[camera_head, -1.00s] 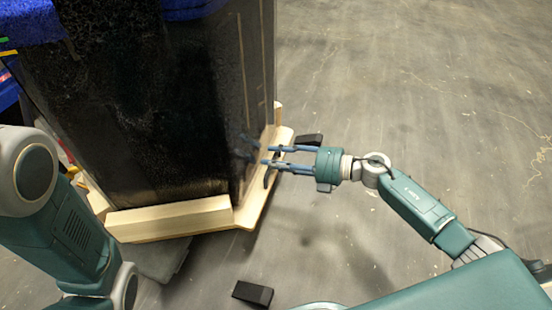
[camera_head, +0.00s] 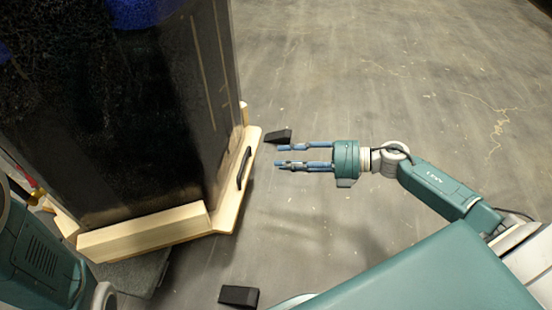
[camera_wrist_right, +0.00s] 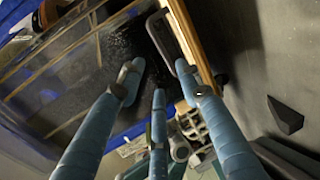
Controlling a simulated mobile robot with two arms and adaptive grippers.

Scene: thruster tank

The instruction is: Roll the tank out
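The tank (camera_head: 150,110), tall, dark and glassy, stands upright on a pale wooden base (camera_head: 150,232) at the left of the head view. A black handle (camera_head: 243,168) is fixed on the base's right side. My right gripper (camera_head: 283,157) is open and empty, right of the handle and apart from it. In the right wrist view its blue fingers (camera_wrist_right: 155,85) are spread with nothing between them; the tank's wooden edge (camera_wrist_right: 188,40) and a dark handle (camera_wrist_right: 185,80) show beyond. My left arm enters at lower left; its gripper is out of view.
One black wedge (camera_head: 279,136) lies on the floor beside the base, just beyond my right gripper; it also shows in the wrist view (camera_wrist_right: 285,115). Another wedge (camera_head: 238,296) lies in front of the base. The grey floor (camera_head: 400,80) to the right is clear.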

